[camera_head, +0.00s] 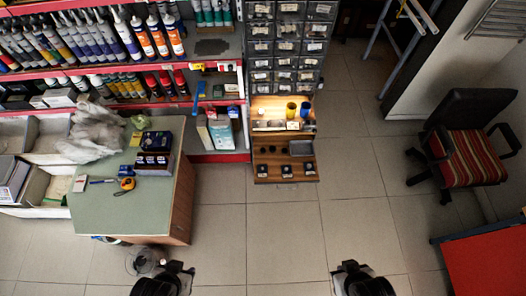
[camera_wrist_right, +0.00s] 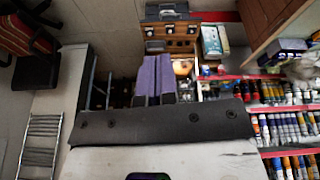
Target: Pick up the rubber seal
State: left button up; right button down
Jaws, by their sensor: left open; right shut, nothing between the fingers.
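I cannot make out the rubber seal for certain. Several small dark pieces (camera_head: 273,150) lie on the wooden display stand (camera_head: 286,180) below the drawer cabinet, too small to identify. The stand also shows at the top of the right wrist view (camera_wrist_right: 172,29). My left gripper (camera_head: 178,267) is open at the bottom of the head view, over the floor near the green-topped table. My right gripper (camera_head: 350,266) is at the bottom, right of centre, far from the stand. Its two purple fingers (camera_wrist_right: 153,75) are together and empty in the right wrist view.
A green-topped table (camera_head: 120,205) stands at left, with a tape measure (camera_head: 127,184) and dark boxes (camera_head: 154,145) on it. Shelves of tubes (camera_head: 100,40) are behind. A striped chair (camera_head: 467,155) and a red surface (camera_head: 490,260) are at right. The central floor is clear.

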jog(key=c, duration=1.8)
grip_release()
jog(key=shift+c, duration=0.2)
jog(key=o, duration=1)
jog(key=shift+w, duration=0.1)
